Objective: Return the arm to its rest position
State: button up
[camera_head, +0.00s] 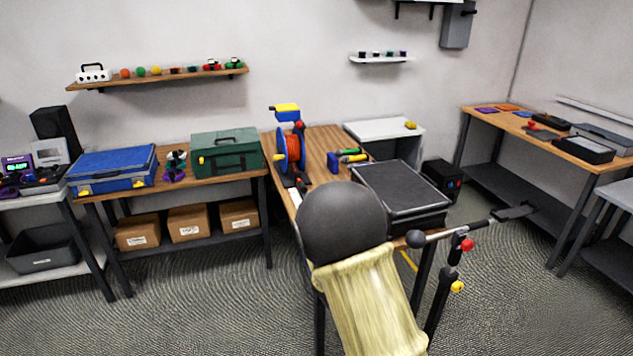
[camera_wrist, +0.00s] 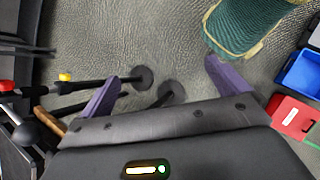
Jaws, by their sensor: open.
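My gripper (camera_wrist: 162,82) shows in the wrist view with its two purple fingers spread apart. In the head view my arm, with a dark rounded joint and a pale yellow sleeve, stands in front of the middle workbench (camera_head: 318,141). My gripper cannot be made out there.
A black stand with red and yellow knobs (camera_head: 447,285) is close to my arm's right; it also shows at left in the wrist view (camera_wrist: 62,87). A black case (camera_head: 400,188) lies on the workbench. A teal object (camera_wrist: 245,25) and blue bin (camera_wrist: 301,72) are at right.

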jog(key=s+d+r+m+t+y, duration=0.1)
jog(key=s+r+m+t+y, duration=0.3)
jog(key=r+m, duration=0.6)
jog(key=s+y, duration=0.2)
jog(key=s, duration=0.1)
jog(key=shift+s+d+r+t, duration=0.15)
jog(key=shift+d+t, duration=0.25)
jog(key=shift+s+a, duration=0.1)
jog(key=shift+s, duration=0.05)
